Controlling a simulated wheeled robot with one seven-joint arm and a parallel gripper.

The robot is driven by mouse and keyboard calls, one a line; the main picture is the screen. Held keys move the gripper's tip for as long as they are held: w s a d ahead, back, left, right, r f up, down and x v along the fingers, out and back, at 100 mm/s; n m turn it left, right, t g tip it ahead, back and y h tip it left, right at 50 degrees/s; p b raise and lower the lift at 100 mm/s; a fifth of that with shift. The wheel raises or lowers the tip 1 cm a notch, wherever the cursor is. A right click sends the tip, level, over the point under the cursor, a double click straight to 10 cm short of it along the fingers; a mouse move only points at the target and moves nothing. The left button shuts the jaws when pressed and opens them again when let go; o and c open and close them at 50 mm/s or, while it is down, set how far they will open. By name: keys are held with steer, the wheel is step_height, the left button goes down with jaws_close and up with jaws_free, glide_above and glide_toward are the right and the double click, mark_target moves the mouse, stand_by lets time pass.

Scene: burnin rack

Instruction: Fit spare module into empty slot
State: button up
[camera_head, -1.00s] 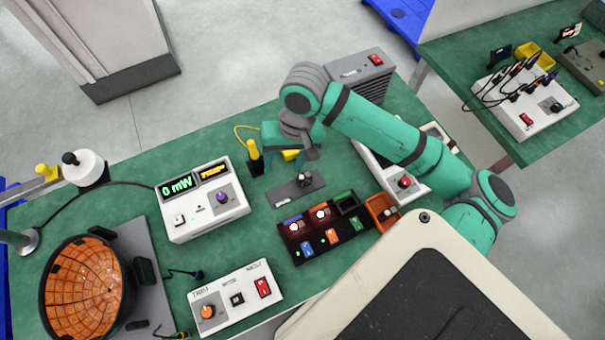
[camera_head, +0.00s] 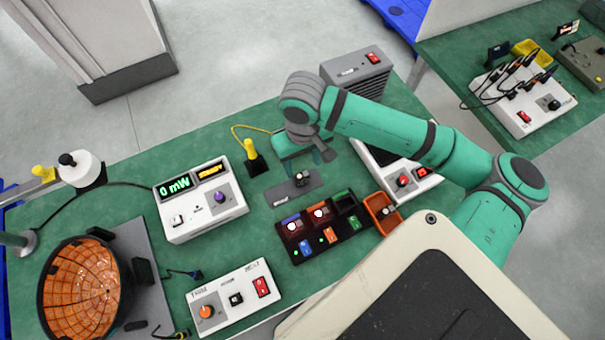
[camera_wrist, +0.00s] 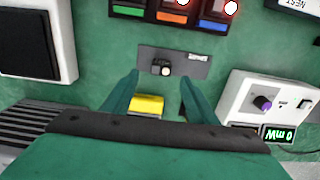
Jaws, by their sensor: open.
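The dark module rack (camera_head: 322,239) stands on the green bench with blue, orange and green labelled positions; it also shows at the top of the wrist view (camera_wrist: 172,18). The blue and orange positions have lit round tops. The green position has a dark opening (camera_head: 345,203) that looks empty. A grey labelled plate (camera_head: 280,194) behind the rack carries a small white-topped knob (camera_wrist: 163,68). My gripper (camera_head: 304,163) is open and empty behind this plate. In the wrist view a yellow block (camera_wrist: 148,104) shows between its fingers, apart from them. I cannot tell which item is the spare module.
An orange bin (camera_head: 370,204) right of the rack holds a small knobbed item. A power meter (camera_head: 203,204) stands left, a white switch box (camera_head: 235,297) in front, and a yellow-topped post (camera_head: 251,151) beside my gripper. A white panel box (camera_head: 425,187) lies under my arm.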

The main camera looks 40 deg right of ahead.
mark_target(302, 175)
steer(key=shift+a+f, duration=0.1)
steer(key=shift+f, duration=2.55)
steer(key=shift+c, duration=0.7)
steer(key=c, duration=1)
